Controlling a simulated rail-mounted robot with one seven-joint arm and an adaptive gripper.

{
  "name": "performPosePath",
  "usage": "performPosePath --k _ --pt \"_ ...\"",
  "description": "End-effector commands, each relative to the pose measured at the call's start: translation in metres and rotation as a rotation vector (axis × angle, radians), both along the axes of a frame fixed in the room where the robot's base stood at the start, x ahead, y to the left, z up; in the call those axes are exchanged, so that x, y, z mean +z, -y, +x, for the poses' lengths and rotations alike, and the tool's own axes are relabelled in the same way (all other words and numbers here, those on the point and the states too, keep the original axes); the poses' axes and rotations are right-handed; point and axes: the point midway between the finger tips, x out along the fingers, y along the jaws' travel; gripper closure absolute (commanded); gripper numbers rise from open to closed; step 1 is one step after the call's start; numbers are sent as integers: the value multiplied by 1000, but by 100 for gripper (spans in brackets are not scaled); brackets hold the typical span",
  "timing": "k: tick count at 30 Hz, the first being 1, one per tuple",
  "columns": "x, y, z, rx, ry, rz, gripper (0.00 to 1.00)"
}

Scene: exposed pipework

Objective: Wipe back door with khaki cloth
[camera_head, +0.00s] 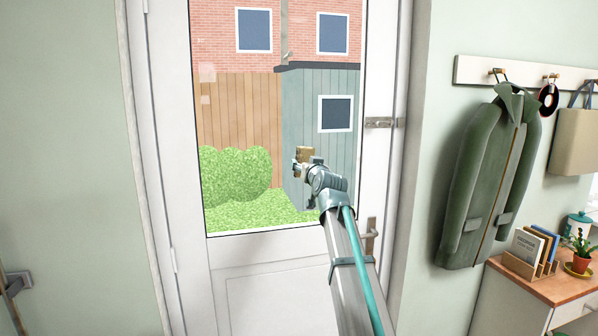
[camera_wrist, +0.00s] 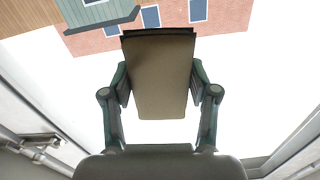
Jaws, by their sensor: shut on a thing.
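The back door (camera_head: 280,285) is white with a large glass pane and looks closed. Two pale squarish patches (camera_head: 207,73) show at the upper left of the pane. My gripper (camera_head: 304,163) is in front of the pane, right of its middle. It is shut on the khaki cloth (camera_head: 303,153), a folded pad. In the wrist view the khaki cloth (camera_wrist: 162,80) sits between both fingers of my gripper (camera_wrist: 161,90), with the glass beyond. I cannot tell whether the cloth touches the glass.
A metal bolt (camera_head: 380,123) and a door handle (camera_head: 371,236) are on the door's right side. A green jacket (camera_head: 487,180) and a tan bag (camera_head: 575,140) hang on the right wall. A shelf unit (camera_head: 550,290) with books and a plant stands below.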

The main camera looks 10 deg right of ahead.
Motion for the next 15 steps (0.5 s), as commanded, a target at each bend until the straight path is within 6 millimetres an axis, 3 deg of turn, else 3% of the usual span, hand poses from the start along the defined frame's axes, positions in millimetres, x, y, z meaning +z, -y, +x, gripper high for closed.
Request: performPosePath --k 15 --pt "0 8 -2 0 0 -1 73"
